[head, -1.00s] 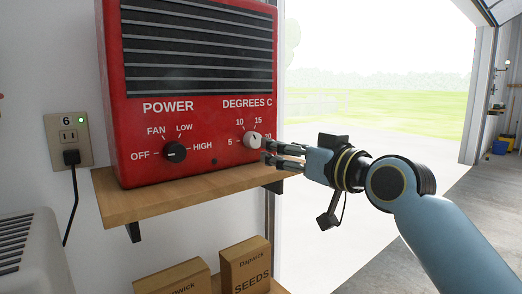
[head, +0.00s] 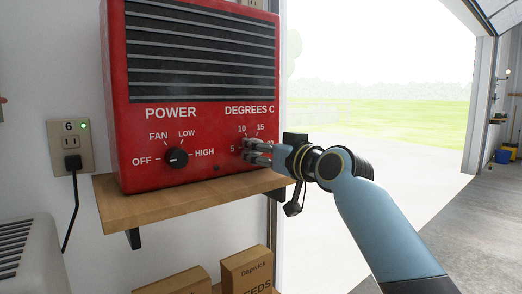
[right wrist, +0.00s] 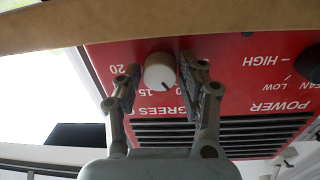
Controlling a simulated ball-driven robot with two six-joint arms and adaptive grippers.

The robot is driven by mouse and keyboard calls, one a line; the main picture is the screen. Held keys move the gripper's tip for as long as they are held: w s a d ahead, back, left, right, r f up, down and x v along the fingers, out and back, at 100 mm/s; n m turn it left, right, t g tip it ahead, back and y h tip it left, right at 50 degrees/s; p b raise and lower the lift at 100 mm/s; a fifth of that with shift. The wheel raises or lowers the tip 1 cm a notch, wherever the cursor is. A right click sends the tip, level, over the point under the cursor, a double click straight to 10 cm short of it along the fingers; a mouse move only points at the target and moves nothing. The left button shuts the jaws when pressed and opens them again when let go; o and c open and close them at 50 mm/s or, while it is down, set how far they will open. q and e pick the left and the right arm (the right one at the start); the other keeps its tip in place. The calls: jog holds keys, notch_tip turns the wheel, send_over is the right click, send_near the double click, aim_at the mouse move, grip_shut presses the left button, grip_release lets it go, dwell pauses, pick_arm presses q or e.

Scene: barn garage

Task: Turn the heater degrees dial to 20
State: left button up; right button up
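The red heater (head: 200,110) carries a white degrees dial (right wrist: 160,72) on its front at the right. In the right wrist view, which is upside down, the dial's dark pointer line aims between the 10 side and the 15 mark. My right gripper (head: 248,149) is at the dial and hides most of it in the head view. In the right wrist view its two fingers stand open on either side of the dial; I cannot tell whether either touches it. My left gripper is not in view.
The heater stands on a wooden shelf (head: 190,203) just below the dials. Seed boxes (head: 247,270) are beneath it. An outlet (head: 70,145) with a plugged cord is at left. The right side is open doorway.

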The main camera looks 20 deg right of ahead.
jog(key=c, duration=0.7)
jog(key=shift+r+m+p, duration=0.15)
jog(key=shift+m+p, duration=0.35)
jog(key=shift+p, duration=0.2)
jog(key=m+p, duration=0.5)
jog(key=p, duration=0.1)
jog(key=shift+r+m, duration=0.15)
jog(key=shift+m, duration=0.15)
jog(key=m+p, duration=0.2)
jog(key=m, duration=0.1)
jog(key=shift+m+g+p, duration=0.3)
jog(key=shift+p, duration=0.1)
jog(key=m+p, duration=0.2)
jog(key=m, duration=0.1)
jog(key=m+p, duration=0.1)
jog(key=m, duration=0.2)
jog(key=shift+m+y+p, duration=0.4)
jog(key=m+p, duration=0.1)
jog(key=m, duration=0.2)
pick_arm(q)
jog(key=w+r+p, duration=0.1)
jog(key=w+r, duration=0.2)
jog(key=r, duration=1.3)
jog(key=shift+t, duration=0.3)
pick_arm(e)
jog(key=shift+m, duration=1.5)
jog(key=shift+y, duration=0.3)
